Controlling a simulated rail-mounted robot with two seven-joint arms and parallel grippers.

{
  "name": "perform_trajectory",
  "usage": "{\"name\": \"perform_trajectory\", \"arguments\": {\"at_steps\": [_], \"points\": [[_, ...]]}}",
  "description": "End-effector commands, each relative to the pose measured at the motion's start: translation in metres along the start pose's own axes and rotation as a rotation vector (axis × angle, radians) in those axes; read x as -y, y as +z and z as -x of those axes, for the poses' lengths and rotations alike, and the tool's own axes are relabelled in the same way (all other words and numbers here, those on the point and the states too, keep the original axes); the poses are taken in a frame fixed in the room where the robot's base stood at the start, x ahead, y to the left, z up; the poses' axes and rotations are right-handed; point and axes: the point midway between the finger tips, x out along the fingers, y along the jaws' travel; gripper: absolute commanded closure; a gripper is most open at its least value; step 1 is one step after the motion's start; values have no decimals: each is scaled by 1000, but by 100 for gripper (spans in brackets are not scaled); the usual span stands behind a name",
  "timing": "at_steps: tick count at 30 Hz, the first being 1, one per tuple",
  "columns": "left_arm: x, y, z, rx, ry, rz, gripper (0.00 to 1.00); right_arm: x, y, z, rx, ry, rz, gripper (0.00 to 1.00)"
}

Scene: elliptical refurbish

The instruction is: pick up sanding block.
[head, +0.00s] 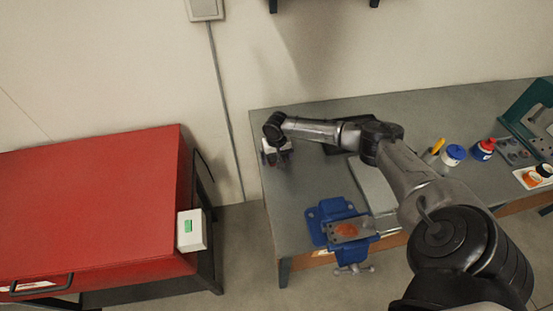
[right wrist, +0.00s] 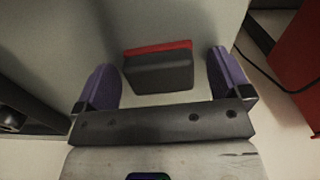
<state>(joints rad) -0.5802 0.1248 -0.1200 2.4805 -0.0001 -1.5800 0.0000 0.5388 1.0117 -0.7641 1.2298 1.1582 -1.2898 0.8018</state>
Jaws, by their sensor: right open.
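The sanding block (right wrist: 158,72), dark grey with a red layer along its far edge, lies on the grey bench top in the right wrist view. My right gripper (right wrist: 162,66) is open, its two purple fingers on either side of the block with a gap at each side. The block is not gripped. In the head view my right gripper (head: 277,158) is low over the back left corner of the bench, where it hides the block or makes it hard to tell apart. My left gripper is not in view.
A blue vise (head: 340,225) sits at the bench's (head: 300,185) front left edge. A blue-and-white jar (head: 453,156) and a red-capped bottle (head: 483,149) stand further right. A red cabinet (head: 95,205) stands left of the bench, across a gap. The wall is close behind.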

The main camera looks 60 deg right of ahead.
Motion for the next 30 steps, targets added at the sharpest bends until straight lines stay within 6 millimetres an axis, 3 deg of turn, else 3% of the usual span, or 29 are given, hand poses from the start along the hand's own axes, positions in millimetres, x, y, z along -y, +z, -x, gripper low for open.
{"name": "perform_trajectory", "arguments": {"at_steps": [4, 20, 30], "points": [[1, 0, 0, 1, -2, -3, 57, 0, 0, 0, 0, 0, 0, 6], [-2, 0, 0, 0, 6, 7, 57, 0, 0, 0, 0, 0, 0, 57], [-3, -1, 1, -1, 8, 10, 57, 0, 0, 4, 0, -1, 0, 58]]}}
